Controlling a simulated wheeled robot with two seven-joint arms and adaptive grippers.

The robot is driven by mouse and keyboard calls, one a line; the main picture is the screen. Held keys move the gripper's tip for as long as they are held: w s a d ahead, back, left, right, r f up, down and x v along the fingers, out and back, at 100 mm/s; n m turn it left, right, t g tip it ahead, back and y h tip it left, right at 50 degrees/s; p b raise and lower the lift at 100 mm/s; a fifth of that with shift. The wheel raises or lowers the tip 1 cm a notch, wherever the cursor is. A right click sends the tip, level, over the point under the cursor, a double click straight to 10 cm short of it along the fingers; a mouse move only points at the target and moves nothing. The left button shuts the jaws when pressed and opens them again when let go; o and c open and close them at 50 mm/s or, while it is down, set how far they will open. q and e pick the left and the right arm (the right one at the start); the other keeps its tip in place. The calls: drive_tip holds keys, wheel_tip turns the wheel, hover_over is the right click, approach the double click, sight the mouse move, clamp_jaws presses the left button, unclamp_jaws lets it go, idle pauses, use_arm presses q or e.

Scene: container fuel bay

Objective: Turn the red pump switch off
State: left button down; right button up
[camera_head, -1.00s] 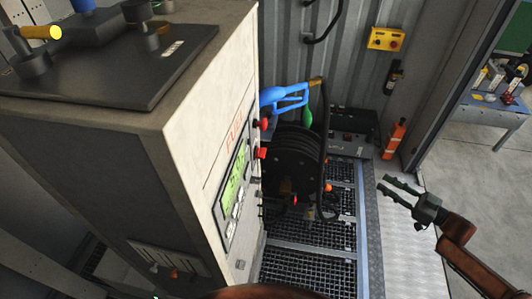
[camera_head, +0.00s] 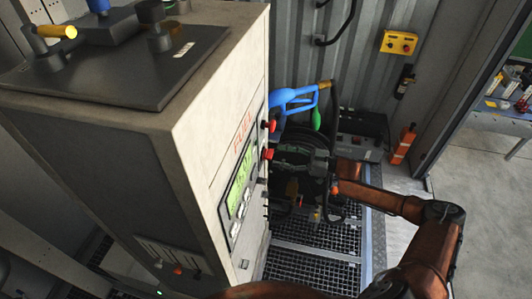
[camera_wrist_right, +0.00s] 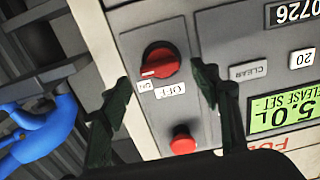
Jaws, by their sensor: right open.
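The red pump switch (camera_wrist_right: 160,60) is a round knob with a raised bar on the pump's panel, in the upper middle of the right wrist view. The OFF label (camera_wrist_right: 170,90) and the ON label (camera_wrist_right: 147,86) sit beside it, upside down. The bar's lower left end lies near the ON label. In the head view the switch (camera_head: 266,154) is the lower red part on the pump's side. My right gripper (camera_wrist_right: 161,84) is open and empty, its fingers on either side of the switch in the wrist view; contact is unclear. My left gripper is out of view.
A red push button (camera_wrist_right: 182,139) sits near the switch, with the green display (camera_wrist_right: 285,113) to the right. The blue nozzle (camera_head: 292,98) hangs behind the pump cabinet (camera_head: 205,130). The hose reel (camera_head: 292,190) stands beyond my right gripper. Grating (camera_head: 300,265) covers the floor.

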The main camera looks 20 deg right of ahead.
sight(270, 153)
drive_tip(key=x, duration=0.4)
drive_tip(key=shift+r+p, duration=0.1)
drive_tip(key=shift+p, duration=0.2)
drive_tip(key=shift+w+a, duration=0.15)
drive_tip(key=shift+a, duration=0.1)
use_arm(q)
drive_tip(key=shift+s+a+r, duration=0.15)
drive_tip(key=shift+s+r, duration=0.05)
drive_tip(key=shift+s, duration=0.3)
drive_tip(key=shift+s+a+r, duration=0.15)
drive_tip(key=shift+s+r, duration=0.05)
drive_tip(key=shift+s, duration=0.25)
use_arm(e)
drive_tip(key=shift+c, duration=0.3)
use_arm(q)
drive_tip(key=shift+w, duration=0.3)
use_arm(e)
drive_tip(key=c, duration=1.1)
